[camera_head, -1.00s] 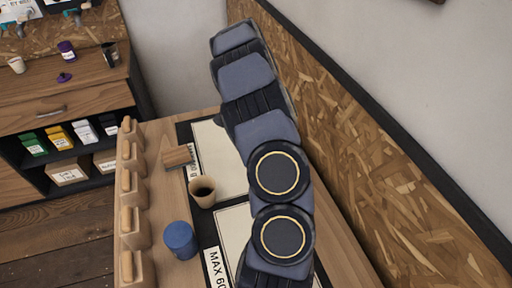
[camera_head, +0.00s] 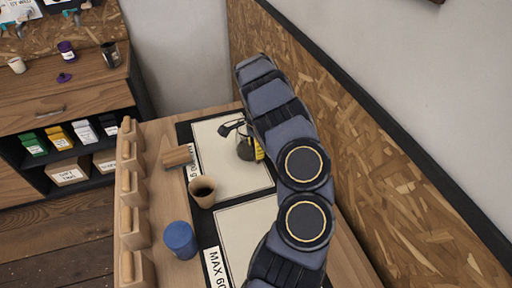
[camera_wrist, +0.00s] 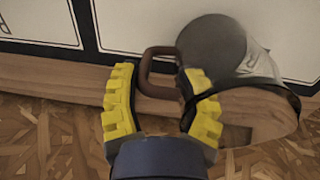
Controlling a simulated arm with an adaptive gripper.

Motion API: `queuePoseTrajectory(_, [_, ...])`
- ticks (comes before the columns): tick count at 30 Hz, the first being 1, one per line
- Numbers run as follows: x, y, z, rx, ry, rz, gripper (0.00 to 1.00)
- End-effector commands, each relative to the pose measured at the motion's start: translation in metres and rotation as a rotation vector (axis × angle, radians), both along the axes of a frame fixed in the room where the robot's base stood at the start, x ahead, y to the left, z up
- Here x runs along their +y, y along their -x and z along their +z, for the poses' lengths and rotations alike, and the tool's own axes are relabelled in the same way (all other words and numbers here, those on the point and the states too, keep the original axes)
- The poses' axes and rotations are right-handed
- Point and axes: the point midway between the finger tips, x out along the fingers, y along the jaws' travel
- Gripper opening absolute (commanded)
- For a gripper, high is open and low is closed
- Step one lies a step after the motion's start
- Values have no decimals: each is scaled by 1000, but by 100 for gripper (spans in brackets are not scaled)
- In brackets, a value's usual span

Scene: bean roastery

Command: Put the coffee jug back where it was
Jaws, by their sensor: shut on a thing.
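The coffee jug (camera_head: 245,150) shows in the head view as a small glass vessel, partly hidden by my arm, over the far pale panel. In the wrist view the jug (camera_wrist: 262,82) has a clear body, a round dark grey top and a brown loop handle. My gripper (camera_head: 258,150) shows yellow pads beside the jug. In the wrist view my gripper (camera_wrist: 160,100) has its two yellow-padded fingers around the handle, shut on it. I cannot tell whether the jug touches the surface below.
A cup of dark liquid (camera_head: 202,192) stands left of the panels, near a blue canister (camera_head: 180,240) and a wooden-headed tool (camera_head: 177,156). Several wooden holders line the table's left edge. A chipboard wall (camera_head: 380,170) runs along the right. The near pale panel (camera_head: 245,228) looks bare.

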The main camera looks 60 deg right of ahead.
Motion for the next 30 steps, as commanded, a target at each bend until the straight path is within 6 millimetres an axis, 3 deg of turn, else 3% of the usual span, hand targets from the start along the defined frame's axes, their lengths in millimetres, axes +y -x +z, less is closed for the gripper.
queuePoseTrajectory(6, [0, 0, -3, -1, 1, 1, 13])
queuePoseTrajectory(7, [0, 0, -3, 0, 1, 0, 59])
queuePoseTrajectory(8, [0, 0, -3, 0, 1, 0, 72])
queuePoseTrajectory(9, [0, 0, -3, 0, 1, 0, 76])
queuePoseTrajectory(21, [0, 0, 1, 1, 1, 0, 76])
queuePoseTrajectory(30, [-4, -4, 60, -1, 2, 1, 76])
